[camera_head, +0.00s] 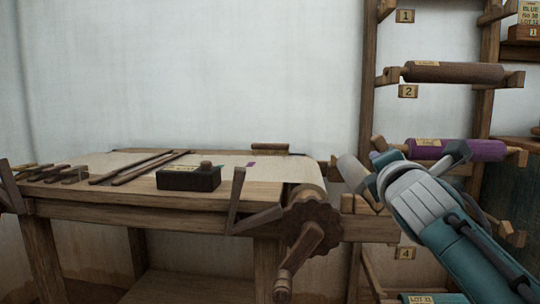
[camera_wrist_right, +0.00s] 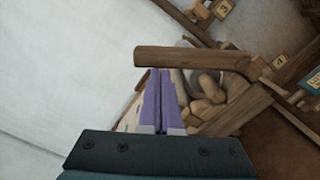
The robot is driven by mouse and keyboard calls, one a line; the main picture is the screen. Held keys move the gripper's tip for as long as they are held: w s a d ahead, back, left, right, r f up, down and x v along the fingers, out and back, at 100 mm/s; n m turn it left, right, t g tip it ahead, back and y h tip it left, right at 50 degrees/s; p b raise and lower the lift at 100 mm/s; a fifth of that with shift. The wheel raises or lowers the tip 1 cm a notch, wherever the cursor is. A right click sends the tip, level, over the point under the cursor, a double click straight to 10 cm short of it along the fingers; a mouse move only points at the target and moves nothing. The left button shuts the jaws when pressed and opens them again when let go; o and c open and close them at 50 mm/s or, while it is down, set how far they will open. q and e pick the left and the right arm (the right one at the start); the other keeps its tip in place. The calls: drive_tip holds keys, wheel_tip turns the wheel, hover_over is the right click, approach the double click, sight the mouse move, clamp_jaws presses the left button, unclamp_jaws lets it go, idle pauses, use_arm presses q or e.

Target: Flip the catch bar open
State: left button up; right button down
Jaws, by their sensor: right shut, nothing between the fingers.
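A wooden lever (camera_head: 236,203), which looks like the catch bar, stands at the loom's front edge. A lower arm slants from its foot to the toothed wheel (camera_head: 312,222) and seems to touch it. My right gripper (camera_head: 379,157) is at the right end of the loom, in front of the rack and well to the right of the lever. In the right wrist view its purple fingers (camera_wrist_right: 159,74) are shut together and empty. Their tips are at the near edge of a thick wooden bar (camera_wrist_right: 190,59); contact cannot be told. My left gripper is out of view.
A crank handle (camera_head: 300,255) sticks out below the wheel. A black box (camera_head: 188,178) and long sticks lie on the loom top. The rack holds a brown roller (camera_head: 455,72) and a purple roller (camera_head: 468,149). The space above the loom is clear.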

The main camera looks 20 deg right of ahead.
use_arm(q)
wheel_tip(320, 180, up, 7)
drive_tip(key=p, duration=0.6)
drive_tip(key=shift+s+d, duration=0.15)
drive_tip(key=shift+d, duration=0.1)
use_arm(e)
drive_tip(key=s+d+r+m, duration=0.3)
drive_tip(key=d+m, duration=0.3)
drive_tip(key=m, duration=0.3)
drive_tip(key=shift+s+d+m, duration=0.25)
drive_tip(key=shift+s+m, duration=0.15)
drive_tip(key=shift+s, duration=0.1)
use_arm(q)
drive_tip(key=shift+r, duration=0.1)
drive_tip(key=shift+p, duration=0.3)
use_arm(e)
drive_tip(key=shift+r, duration=0.2)
